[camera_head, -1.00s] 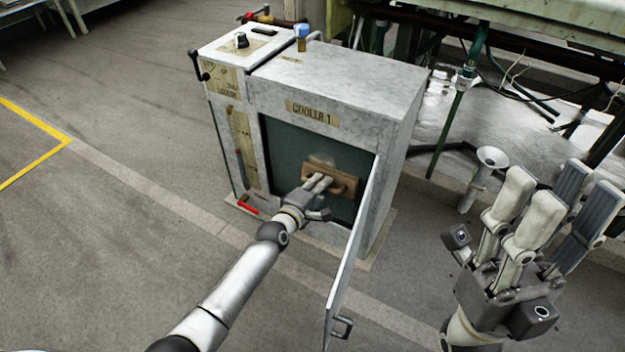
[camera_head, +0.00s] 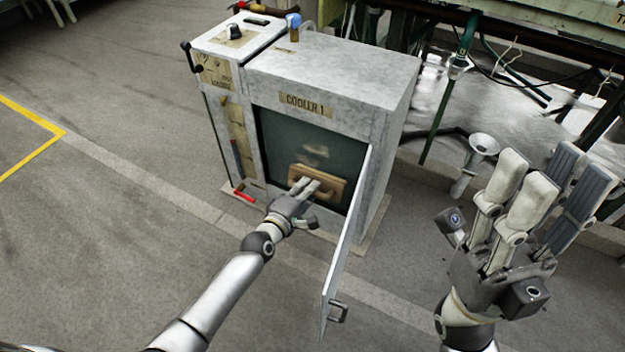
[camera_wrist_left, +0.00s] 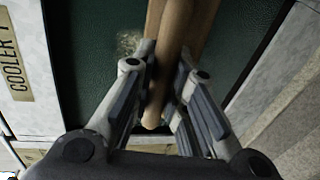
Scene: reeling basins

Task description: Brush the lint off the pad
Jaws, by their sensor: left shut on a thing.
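The pad (camera_head: 281,140) is a dark green panel inside the open front of the grey cooler; it also fills the middle of the left wrist view (camera_wrist_left: 85,60). A pale, faint patch of lint (camera_head: 317,150) shows on it, and in the left wrist view (camera_wrist_left: 128,43) as a speckled spot. My left gripper (camera_head: 308,186) is shut on the handle of a wooden brush (camera_head: 333,187). The brush is in front of the pad's lower part, below the lint; I cannot tell whether it touches. My right gripper (camera_head: 540,185) is open and empty, away from the cooler.
The cooler (camera_head: 340,75) stands on the floor, its door (camera_head: 345,255) swung open to the right of my left arm. A red-handled lever (camera_head: 244,196) is low at its left. A metal funnel (camera_head: 482,147) and green pipes stand at the right. The floor at left is clear.

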